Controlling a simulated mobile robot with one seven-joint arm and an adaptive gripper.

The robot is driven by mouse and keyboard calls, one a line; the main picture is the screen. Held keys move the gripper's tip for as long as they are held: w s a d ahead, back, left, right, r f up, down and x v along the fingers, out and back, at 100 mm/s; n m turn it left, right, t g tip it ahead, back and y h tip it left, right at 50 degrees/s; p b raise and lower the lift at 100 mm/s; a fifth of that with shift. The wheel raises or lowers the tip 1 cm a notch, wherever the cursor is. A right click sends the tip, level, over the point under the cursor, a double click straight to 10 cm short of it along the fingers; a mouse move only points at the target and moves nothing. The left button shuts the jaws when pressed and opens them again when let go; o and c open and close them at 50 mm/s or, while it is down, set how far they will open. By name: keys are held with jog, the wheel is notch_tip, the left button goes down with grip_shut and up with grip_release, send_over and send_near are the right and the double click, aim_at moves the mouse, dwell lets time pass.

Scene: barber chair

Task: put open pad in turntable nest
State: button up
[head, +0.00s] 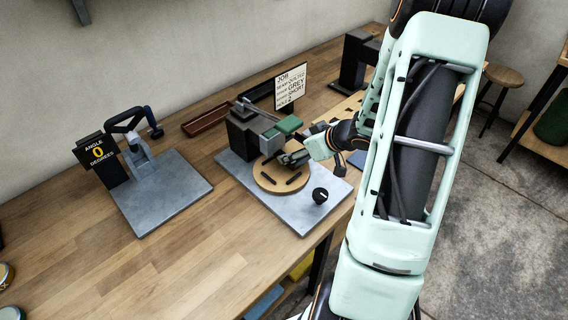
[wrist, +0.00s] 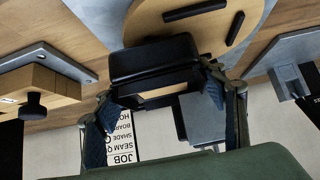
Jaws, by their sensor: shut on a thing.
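My gripper (head: 302,156) reaches in from the right, low over the round tan turntable (head: 268,186). In the wrist view my gripper (wrist: 168,94) is shut on a black pad (wrist: 155,60), a finger at each side. The pad overlaps the edge of the turntable (wrist: 145,22) in that view. I cannot tell whether it touches the disc. Dark raised bars (head: 294,178) stand on the turntable; they also show in the wrist view (wrist: 195,10). The pad's far side and any nest beneath it are hidden.
A black knob (head: 320,195) is on the grey base plate's front corner. A job sign (head: 291,87) stands behind.

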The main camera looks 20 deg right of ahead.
jog(key=shift+s+a, duration=0.3)
jog(key=shift+a, duration=0.5)
jog(key=a, duration=0.1)
jog(key=s+a+b, duration=0.1)
jog(key=a+f, duration=0.1)
jog(key=shift+s+a+b, duration=0.15)
jog(key=shift+s+b, duration=0.05)
jog(key=shift+b, duration=0.1)
jog(key=shift+f, duration=0.1)
jog(key=shift+c, duration=0.7)
jog(key=shift+f, duration=0.15)
jog(key=o, duration=1.6)
